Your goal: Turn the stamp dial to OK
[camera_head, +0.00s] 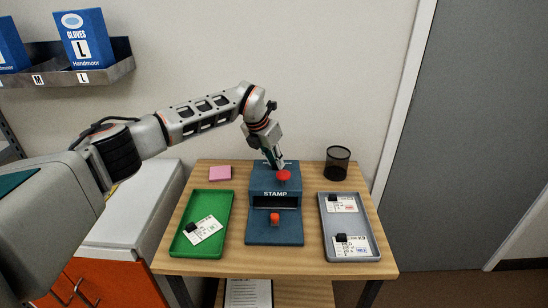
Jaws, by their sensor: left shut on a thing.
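The blue stamp station (276,228) stands in the middle of the wooden table, with the word STAMP on its front above a dark slot. A red round knob (283,175) is on its top, and a smaller red-orange part (275,217) is on its lower front. My left gripper (277,163) points down at the top of the station, beside the red knob. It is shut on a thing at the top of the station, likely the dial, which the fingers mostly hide. The dial's setting cannot be read. My right gripper is not in view.
A green tray (184,246) with a white card stands left of the station. A grey tray (329,243) with two cards stands right. A black mesh cup (338,162) and pink notes (220,173) are at the back. A shelf with glove boxes (84,38) hangs upper left.

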